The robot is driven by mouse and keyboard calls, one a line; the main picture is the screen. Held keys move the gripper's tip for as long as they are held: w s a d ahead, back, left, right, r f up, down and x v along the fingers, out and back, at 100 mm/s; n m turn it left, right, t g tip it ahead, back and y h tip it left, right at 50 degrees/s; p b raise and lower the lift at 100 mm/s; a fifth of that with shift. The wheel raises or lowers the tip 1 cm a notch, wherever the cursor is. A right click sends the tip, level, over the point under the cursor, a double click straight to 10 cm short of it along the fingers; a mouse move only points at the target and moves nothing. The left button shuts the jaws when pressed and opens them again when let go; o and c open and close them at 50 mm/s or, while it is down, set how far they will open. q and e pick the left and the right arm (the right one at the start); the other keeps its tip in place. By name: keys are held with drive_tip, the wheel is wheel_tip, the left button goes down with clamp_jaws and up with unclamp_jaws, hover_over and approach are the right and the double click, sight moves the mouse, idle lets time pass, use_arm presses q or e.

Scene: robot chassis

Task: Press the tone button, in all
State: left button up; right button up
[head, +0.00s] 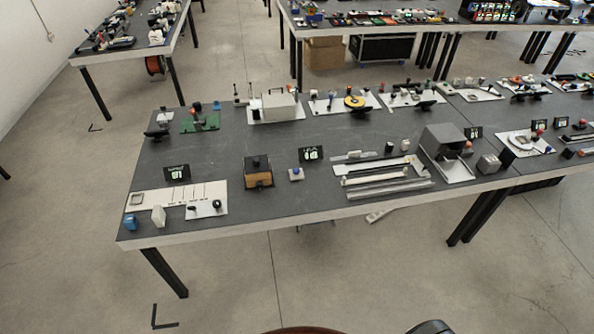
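I cannot tell for sure which item is the tone button. A small pale block with a blue button (296,173) on top sits near the middle of the table (225,150). To its left stands a brown box (258,179) with a black top. A small black display (311,154) with lit digits stands behind the blue button. Neither of my grippers shows in the head view, and nothing touches the button or the box.
A white panel (170,196) lies at the table's left end, near a blue block (130,223). Grey rails (390,190) and a grey open housing (443,147) lie to the right. A white box (279,106) stands behind. Open floor (350,270) lies in front.

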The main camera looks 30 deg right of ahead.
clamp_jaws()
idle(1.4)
